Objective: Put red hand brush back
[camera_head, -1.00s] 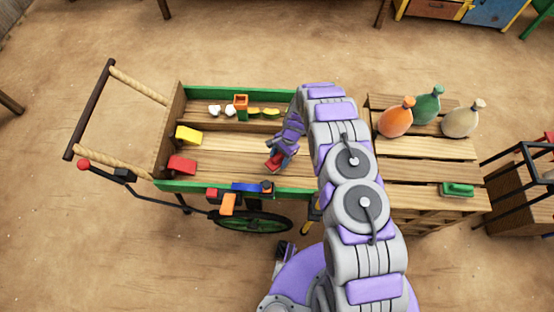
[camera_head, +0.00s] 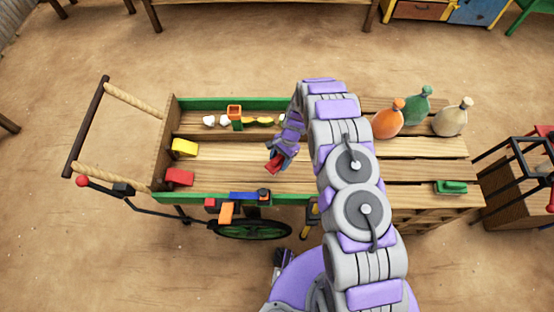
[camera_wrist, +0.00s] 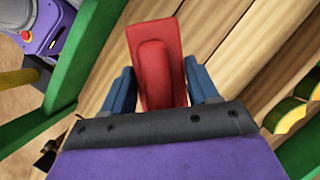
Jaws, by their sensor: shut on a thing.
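A red hand brush (camera_wrist: 158,70) is between the two blue fingers of my gripper (camera_wrist: 160,88) in the wrist view, and the fingers are shut on it. In the head view the brush (camera_head: 274,165) shows as a small red piece at the end of my gripper (camera_head: 280,160), over the wooden bed of the cart (camera_head: 225,172). I cannot tell whether the brush touches the boards. A green hand brush (camera_head: 451,187) lies on the slatted pallet table (camera_head: 420,171) at the right.
A yellow block (camera_head: 184,147) and a red block (camera_head: 179,177) sit at the cart's left end. Orange (camera_head: 387,122), green (camera_head: 417,106) and beige (camera_head: 452,119) bottles stand on the pallet table.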

